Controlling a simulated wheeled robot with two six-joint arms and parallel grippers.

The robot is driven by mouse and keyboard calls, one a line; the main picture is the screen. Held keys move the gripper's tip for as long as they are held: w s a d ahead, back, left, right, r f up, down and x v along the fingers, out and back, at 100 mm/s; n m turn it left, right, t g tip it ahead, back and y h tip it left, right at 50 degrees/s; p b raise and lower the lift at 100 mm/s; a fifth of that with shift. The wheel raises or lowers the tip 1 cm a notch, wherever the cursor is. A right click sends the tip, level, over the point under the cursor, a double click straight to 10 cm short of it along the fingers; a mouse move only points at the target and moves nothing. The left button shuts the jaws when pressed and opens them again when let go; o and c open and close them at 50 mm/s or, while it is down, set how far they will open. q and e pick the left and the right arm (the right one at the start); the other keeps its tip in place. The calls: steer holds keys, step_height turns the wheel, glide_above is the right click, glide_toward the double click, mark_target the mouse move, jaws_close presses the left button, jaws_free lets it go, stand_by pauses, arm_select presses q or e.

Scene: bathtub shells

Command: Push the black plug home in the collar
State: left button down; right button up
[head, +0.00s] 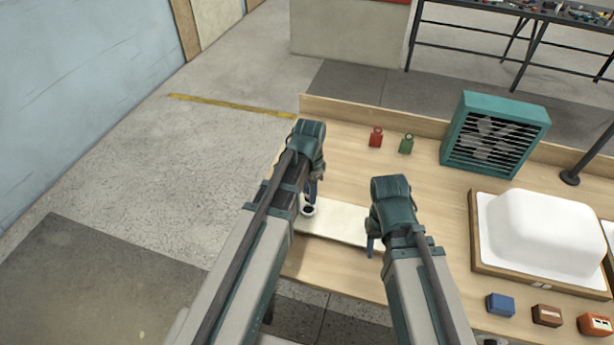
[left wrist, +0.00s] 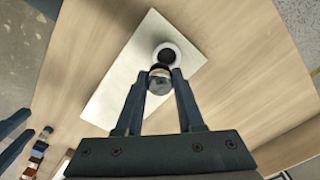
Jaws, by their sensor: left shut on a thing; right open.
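The collar (head: 308,212) is a small white ring with a dark opening, standing on a pale board (head: 345,228). In the left wrist view the collar (left wrist: 181,50) is just beyond my fingertips. My left gripper (head: 311,192) is over the collar; in the left wrist view it (left wrist: 160,77) is shut on the black plug (left wrist: 160,84), a short dark cylinder with a lighter rim. The plug overlaps the collar's near edge there; I cannot tell whether they touch. My right gripper (head: 372,247) is open and empty at the right end of the board.
A red weight (head: 376,137) and a green weight (head: 406,144) stand at the back. A teal fan box (head: 495,132) and a white tub shell (head: 545,232) are to the right. Several small coloured boxes (head: 546,315) line the front right. The bench around the board is mostly clear.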

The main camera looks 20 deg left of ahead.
arm_select(q)
steer(key=shift+w+a+r, duration=0.35)
steer(key=shift+w+r, duration=0.1)
steer(key=shift+w, duration=0.15)
steer(key=shift+f, duration=0.1)
arm_select(e)
steer(key=shift+r, duration=0.4)
arm_select(q)
steer(key=shift+f, duration=0.15)
arm_select(e)
steer(key=shift+f, duration=0.15)
arm_select(q)
step_height(320, 180, down, 6)
steer(key=b, duration=0.5)
steer(key=shift+r+b, duration=0.25)
steer(key=shift+b, duration=0.15)
arm_select(e)
step_height(320, 180, down, 6)
steer(key=shift+r, duration=0.2)
arm_select(q)
steer(key=shift+f+b, duration=0.85)
arm_select(e)
steer(key=shift+f, duration=0.85)
arm_select(q)
steer(key=shift+c, duration=2.2)
jaws_free()
steer(key=shift+r, duration=0.1)
arm_select(e)
steer(key=shift+r, duration=0.1)
